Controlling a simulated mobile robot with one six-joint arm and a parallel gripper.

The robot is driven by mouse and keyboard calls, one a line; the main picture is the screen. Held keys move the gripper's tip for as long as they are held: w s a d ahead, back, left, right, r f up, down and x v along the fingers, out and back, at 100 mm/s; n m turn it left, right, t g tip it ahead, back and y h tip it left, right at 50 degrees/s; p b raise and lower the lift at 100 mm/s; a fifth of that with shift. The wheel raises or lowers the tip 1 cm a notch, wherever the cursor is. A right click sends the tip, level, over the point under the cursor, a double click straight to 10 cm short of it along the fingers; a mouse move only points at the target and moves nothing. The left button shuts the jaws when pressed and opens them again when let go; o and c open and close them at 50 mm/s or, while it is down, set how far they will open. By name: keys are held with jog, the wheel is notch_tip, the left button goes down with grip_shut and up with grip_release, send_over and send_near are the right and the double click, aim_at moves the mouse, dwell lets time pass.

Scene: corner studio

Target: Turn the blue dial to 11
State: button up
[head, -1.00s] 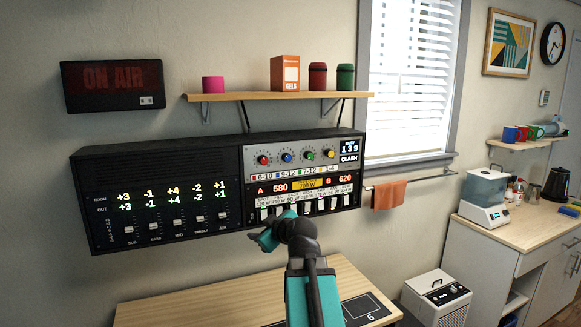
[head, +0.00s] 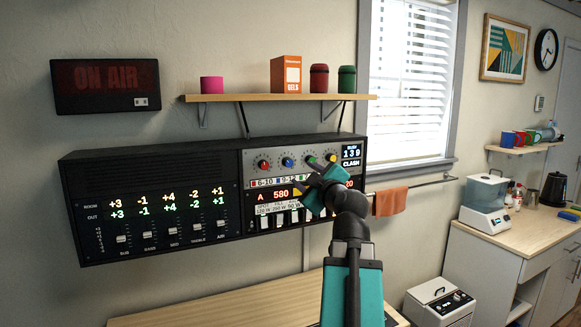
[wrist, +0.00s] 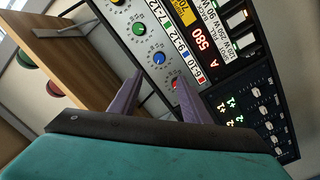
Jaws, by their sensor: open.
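The blue dial (head: 288,162) is the second from the left in the row of dials on the panel's upper right. In the wrist view the blue dial (wrist: 159,57) shows just beyond my open fingertips, roughly between them. My gripper (head: 303,180) is empty, in front of the panel, a little below and right of the dial in the head view. In the wrist view my gripper (wrist: 159,76) has its fingers spread, and I see no contact with the dial. The blue "9-12" label is beside it. The dial's pointer setting is too small to read.
The red dial (wrist: 175,84) is close beside the right fingertip, and the green dial (wrist: 139,28) is on the other side of the blue one. A row of white switches (head: 279,218) lies below. The wooden shelf (head: 250,98) overhangs the panel.

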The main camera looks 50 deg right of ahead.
jog(key=shift+d, duration=0.1)
jog(key=p, duration=0.4)
send_near(289, 163)
jog(key=x, duration=0.6)
jog(key=shift+w+d+r, duration=0.1)
jog(key=shift+w, duration=0.3)
jog(key=shift+w+d, duration=0.3)
jog(key=shift+w, duration=0.35)
jog(key=c, duration=1)
jog(key=shift+s+a+f, duration=0.1)
jog(key=shift+a+f, duration=0.1)
jog(key=shift+a, duration=0.05)
jog(key=shift+c, duration=0.2)
jog(key=shift+d, duration=0.2)
